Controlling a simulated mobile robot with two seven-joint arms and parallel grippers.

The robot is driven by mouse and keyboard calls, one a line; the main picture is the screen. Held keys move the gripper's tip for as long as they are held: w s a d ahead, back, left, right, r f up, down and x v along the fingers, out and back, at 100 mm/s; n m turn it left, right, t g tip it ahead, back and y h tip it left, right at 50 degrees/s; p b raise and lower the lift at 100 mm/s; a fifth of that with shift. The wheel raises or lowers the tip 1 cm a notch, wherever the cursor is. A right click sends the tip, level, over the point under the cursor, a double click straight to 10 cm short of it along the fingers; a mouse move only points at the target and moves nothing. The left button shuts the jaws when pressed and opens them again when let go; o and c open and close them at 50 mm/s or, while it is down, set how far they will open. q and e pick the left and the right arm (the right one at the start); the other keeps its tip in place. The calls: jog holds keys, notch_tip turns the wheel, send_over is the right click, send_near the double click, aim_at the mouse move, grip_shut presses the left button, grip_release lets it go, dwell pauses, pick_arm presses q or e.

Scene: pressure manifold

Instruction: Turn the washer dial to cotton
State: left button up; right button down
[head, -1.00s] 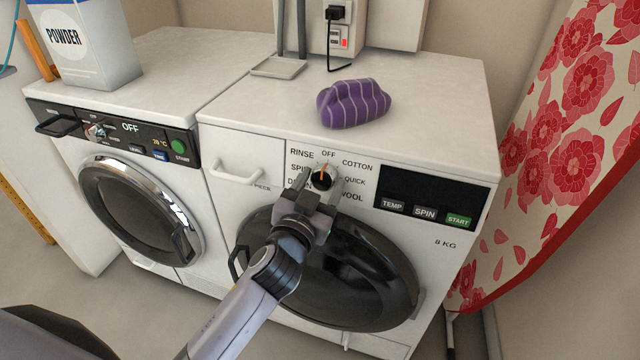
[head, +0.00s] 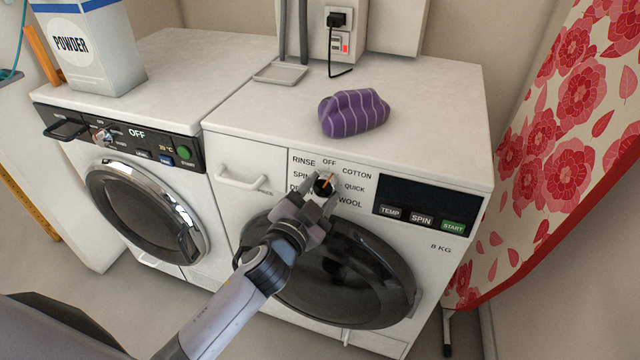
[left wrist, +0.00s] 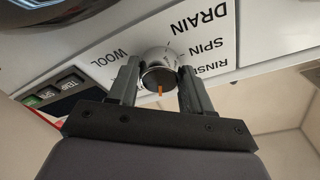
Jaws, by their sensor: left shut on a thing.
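The washer dial (head: 325,184) is a round knob with an orange pointer on the right machine's white panel. Labels ring it, with OFF (head: 329,162) above and COTTON (head: 357,173) to the upper right. The pointer tilts up and right, between OFF and COTTON. My left gripper (head: 319,189) is shut on the dial, one finger on each side. In the left wrist view, the silver dial (left wrist: 161,62) sits between the two fingers of my left gripper (left wrist: 159,80), with DRAIN, SPIN and WOOL around it. My right gripper is not in view.
TEMP, SPIN and START (head: 453,227) buttons lie right of the dial, under a dark display (head: 433,194). A purple striped cloth bundle (head: 354,113) lies on top. A second machine (head: 125,158) stands left, with a powder box (head: 88,48) on it. A floral cloth (head: 545,140) hangs at right.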

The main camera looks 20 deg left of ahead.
pick_arm(q)
jog(key=m+p, duration=0.1)
jog(key=m, duration=0.1)
jog(key=shift+a+r+m+h+p, duration=0.15)
jog(key=shift+r+m+h+p, duration=0.15)
jog(key=shift+p, duration=0.1)
jog(key=shift+f+m+g+p, duration=0.15)
jog(key=shift+m+g+p, duration=0.35)
jog(key=shift+m, duration=0.4)
jog(key=shift+h, duration=0.3)
jog(key=o, duration=1)
jog(key=shift+o, duration=0.2)
jog(key=shift+s+a+f, duration=0.1)
jog(key=shift+s, duration=0.35)
jog(key=v, duration=0.6)
